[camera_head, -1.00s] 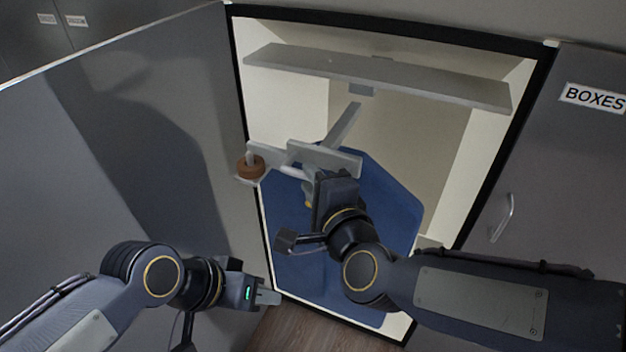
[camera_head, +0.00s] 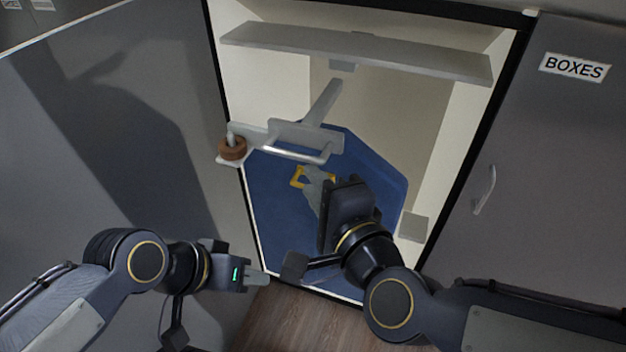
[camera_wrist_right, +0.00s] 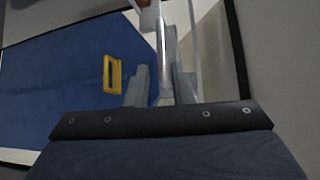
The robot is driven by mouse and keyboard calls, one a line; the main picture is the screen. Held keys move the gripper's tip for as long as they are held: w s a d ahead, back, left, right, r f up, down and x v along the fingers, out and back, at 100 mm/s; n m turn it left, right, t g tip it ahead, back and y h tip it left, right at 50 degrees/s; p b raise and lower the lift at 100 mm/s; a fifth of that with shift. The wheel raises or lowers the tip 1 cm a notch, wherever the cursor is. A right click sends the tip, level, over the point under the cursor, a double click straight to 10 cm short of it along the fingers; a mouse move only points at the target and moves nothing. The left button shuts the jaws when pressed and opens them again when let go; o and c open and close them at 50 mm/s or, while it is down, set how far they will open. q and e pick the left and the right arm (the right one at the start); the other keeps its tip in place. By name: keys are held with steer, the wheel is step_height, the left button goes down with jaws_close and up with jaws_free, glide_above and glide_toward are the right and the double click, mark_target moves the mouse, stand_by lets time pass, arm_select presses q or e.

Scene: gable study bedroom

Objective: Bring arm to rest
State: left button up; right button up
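My right gripper (camera_head: 314,190) is in front of the open cupboard, below a metal bar (camera_head: 298,153) on a grey bracket. In the right wrist view its two grey fingers (camera_wrist_right: 160,88) stand apart with nothing held between them, and the bar (camera_wrist_right: 161,45) shows beyond them. My left gripper (camera_head: 257,279) is low at the left, beside the cupboard's lower left edge, with nothing seen in it. Its fingers are seen side-on, so their gap is hidden.
A blue panel (camera_head: 285,215) with a yellow handle (camera_head: 297,177) fills the lower opening. A brown ring (camera_head: 232,148) sits at the bar's left end. A grey shelf (camera_head: 360,55) crosses above. A grey door (camera_head: 110,130) is left; a door labelled BOXES (camera_head: 530,150) is right.

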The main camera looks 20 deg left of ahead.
steer(key=w+d+f+n+g+h+p, duration=0.1)
steer(key=d+n, duration=0.2)
steer(key=d, duration=0.6)
steer(key=w+d+f+n+g+h+p, duration=0.1)
steer(key=d+n+h, duration=0.15)
steer(key=d, duration=0.55)
steer(key=s+d+f+n+g+h+p, duration=0.1)
steer(key=s+d+f+n+g+h, duration=0.1)
steer(key=s+d+f, duration=0.2)
steer(key=s+d+f+n+g+h, duration=0.1)
steer(key=s+d+f, duration=0.3)
steer(key=s+d, duration=0.4)
steer(key=d+g+h, duration=0.1)
steer(key=d, duration=0.2)
steer(key=shift+d+n+p, duration=0.2)
steer(key=shift+n+p, duration=0.15)
steer(key=shift+p, duration=0.05)
